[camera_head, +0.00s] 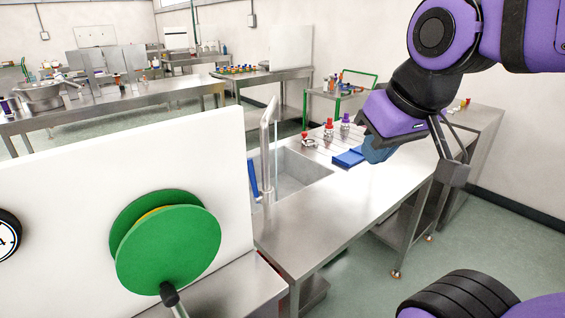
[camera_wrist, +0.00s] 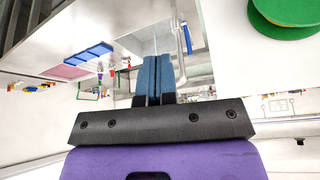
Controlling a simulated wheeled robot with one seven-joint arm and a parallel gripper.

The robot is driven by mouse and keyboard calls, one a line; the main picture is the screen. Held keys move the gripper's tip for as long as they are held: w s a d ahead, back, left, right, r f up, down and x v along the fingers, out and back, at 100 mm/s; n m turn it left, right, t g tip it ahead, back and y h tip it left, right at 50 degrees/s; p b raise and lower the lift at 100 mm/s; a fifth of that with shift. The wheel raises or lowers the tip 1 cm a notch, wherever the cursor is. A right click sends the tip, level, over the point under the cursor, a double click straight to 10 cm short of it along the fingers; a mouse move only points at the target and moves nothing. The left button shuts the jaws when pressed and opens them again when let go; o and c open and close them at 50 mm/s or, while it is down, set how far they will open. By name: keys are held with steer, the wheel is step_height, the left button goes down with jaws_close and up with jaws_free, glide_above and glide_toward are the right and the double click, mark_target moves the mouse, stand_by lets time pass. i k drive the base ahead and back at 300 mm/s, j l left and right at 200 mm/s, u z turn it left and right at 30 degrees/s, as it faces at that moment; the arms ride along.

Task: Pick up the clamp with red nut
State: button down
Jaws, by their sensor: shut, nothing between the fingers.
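My gripper (camera_head: 380,150) has blue fingers and hangs over the right part of the metal counter, apart from the small fittings. In the wrist view my gripper (camera_wrist: 153,72) shows its two blue fingers shut together and empty. A small metal fitting with a red top (camera_head: 328,130) stands upright on the counter behind the sink. Left of it, a low metal piece with a red part (camera_head: 307,140) sits near the sink's back edge. Both are too small to tell which is the clamp with red nut.
A purple-topped fitting (camera_head: 345,122) stands right of the red ones. A blue tray (camera_head: 349,158) lies on the counter, close to the gripper. The sink (camera_head: 300,172) has a tall tap (camera_head: 267,150). A white panel with a green reel (camera_head: 168,250) blocks the left front.

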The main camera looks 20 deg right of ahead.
mark_target(305, 140)
steer(key=i+l+u, duration=0.25)
steer(key=l, duration=0.7)
steer(key=l+u, duration=0.25)
steer(key=l, duration=0.65)
steer(key=l+u, duration=0.3)
steer(key=l, duration=0.65)
steer(key=k+l+u, duration=0.25)
steer(key=l, duration=0.7)
steer(key=i, duration=0.1)
